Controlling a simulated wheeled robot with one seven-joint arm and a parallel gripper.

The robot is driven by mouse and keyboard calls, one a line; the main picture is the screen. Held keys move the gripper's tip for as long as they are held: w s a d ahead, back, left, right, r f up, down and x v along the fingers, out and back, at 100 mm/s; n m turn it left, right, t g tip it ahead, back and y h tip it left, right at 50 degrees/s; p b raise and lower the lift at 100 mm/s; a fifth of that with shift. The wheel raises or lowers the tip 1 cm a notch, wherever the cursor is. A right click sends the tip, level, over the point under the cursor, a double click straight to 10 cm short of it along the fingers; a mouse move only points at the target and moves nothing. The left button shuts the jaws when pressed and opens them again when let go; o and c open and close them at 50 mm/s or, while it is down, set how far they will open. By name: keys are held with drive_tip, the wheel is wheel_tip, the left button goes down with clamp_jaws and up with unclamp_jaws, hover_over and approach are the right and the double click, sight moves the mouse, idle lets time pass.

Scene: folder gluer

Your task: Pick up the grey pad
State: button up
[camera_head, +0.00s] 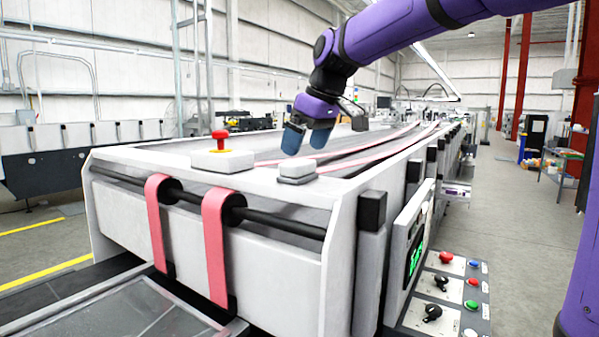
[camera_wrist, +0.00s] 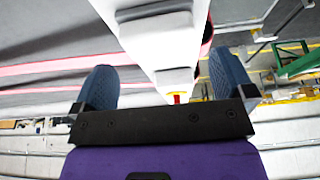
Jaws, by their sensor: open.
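The grey pad (camera_head: 297,168) is a small light block on a darker base. It sits on the white front rim of the machine, right of the red button. In the wrist view the pad (camera_wrist: 157,38) lies on the white rim, ahead of the fingers and between their lines. My gripper (camera_head: 304,138) has two blue fingers, spread apart, with nothing between them. It hangs above the pad with a gap. The gripper (camera_wrist: 165,78) also shows in the wrist view, open.
A red mushroom button (camera_head: 220,139) stands on a white box (camera_head: 223,161) left of the pad. Pink belts (camera_head: 215,245) loop over the front roller. A control panel (camera_head: 447,290) is at the lower right. The space above the machine bed looks open.

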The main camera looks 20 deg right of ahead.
sight(299, 161)
drive_tip(key=shift+x, duration=3)
drive_tip(key=shift+d, duration=0.15)
drive_tip(key=c, duration=0.7)
drive_tip(key=shift+r, duration=0.1)
drive_tip(key=shift+r, duration=0.9)
drive_tip(key=shift+s+r, duration=0.35)
drive_tip(key=shift+r, duration=0.5)
drive_tip(key=s, duration=0.5)
drive_tip(key=s+r, duration=0.1)
drive_tip(key=s, duration=0.9)
drive_tip(key=shift+s+d+r, duration=0.15)
drive_tip(key=shift+s+d, duration=0.1)
drive_tip(key=shift+d, duration=0.1)
